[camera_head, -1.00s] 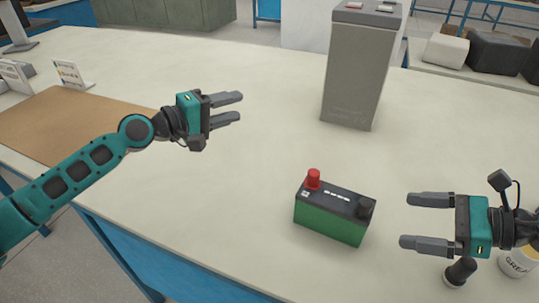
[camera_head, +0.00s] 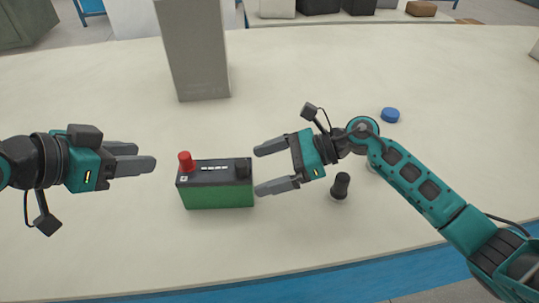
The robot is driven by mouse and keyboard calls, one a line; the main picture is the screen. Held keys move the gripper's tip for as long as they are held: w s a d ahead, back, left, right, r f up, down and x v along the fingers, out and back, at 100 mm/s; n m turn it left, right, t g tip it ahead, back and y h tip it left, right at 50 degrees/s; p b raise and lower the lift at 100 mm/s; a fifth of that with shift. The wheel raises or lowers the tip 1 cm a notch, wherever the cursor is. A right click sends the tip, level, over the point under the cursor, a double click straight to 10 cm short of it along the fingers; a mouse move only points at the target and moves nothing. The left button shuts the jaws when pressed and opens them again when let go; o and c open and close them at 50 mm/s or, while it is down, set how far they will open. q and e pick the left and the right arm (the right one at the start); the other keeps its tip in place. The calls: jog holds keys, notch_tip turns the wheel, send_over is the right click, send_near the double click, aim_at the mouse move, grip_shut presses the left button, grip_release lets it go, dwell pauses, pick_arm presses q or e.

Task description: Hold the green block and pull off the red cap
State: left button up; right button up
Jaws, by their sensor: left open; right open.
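The green block (camera_head: 216,194) is a battery with a green body and a black top, standing upright on the table. The red cap (camera_head: 185,162) sits on the left end of its top, and a black cap (camera_head: 243,167) sits on the right end. My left gripper (camera_head: 148,157) is open and empty, to the left of the block and apart from it. My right gripper (camera_head: 262,169) is open, with its fingertips close to the block's right end. I cannot tell whether they touch it. Nothing is between the fingers of either gripper.
A small black object (camera_head: 341,186) stands below my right arm. A blue lid (camera_head: 390,115) lies further right. The table's front edge is clear.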

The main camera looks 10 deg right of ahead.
aim_at(234, 178)
jog(key=x, duration=0.7)
jog(key=shift+a+f, duration=0.15)
jog(key=shift+a, duration=0.25)
grip_shut()
dwell(0.5)
dwell(0.9)
